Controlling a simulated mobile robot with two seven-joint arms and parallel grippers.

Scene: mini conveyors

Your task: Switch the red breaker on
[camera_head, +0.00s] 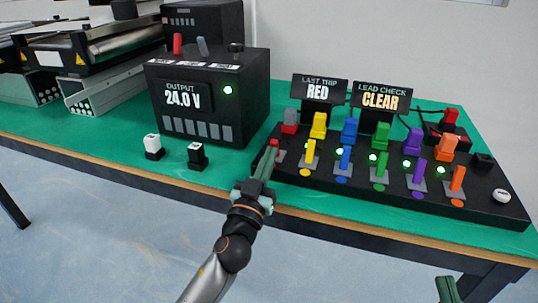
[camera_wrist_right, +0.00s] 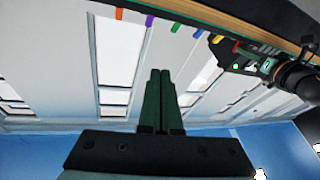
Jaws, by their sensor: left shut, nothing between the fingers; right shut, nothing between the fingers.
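The black breaker panel (camera_head: 420,198) lies on the green table, with a row of coloured levers along it. The red breaker's lever (camera_head: 274,143) is at its left end, largely hidden by my left gripper, so its position is unclear. My left gripper (camera_head: 271,153) is shut and empty, its tips at or very near the red lever; I cannot tell whether they touch. My right gripper (camera_wrist_right: 160,72) is shut and empty, low at right in the head view (camera_head: 447,288).
Signs read "LAST TRIP RED" (camera_head: 318,88) and "LEAD CHECK CLEAR" (camera_head: 381,98). A black power supply (camera_head: 245,110) shows 24.0 V. Coloured plugs stand behind the levers. Conveyors (camera_head: 90,50) stand at back left.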

